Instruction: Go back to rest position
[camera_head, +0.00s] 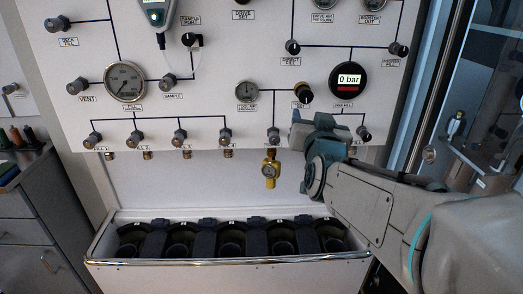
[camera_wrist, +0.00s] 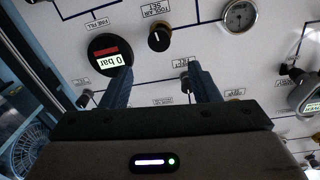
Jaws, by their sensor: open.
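My gripper (camera_head: 305,128) is in front of the lower right part of the white fill panel (camera_head: 220,60). In the wrist view my gripper (camera_wrist: 158,72) shows two blue-grey fingers spread apart, with nothing held between them. The panel looks upside down there. A black knob (camera_wrist: 159,36) lies beyond the gap between the fingertips, and the 0 bar display (camera_wrist: 108,54) is by the left finger. In the head view that display (camera_head: 349,79) is above and right of my gripper. My gripper hides part of the lower valve row.
Below is a rack (camera_head: 230,261) with several dark round holders. A grey cabinet (camera_head: 35,225) stands at the left. Glass and equipment (camera_head: 470,130) are close at the right.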

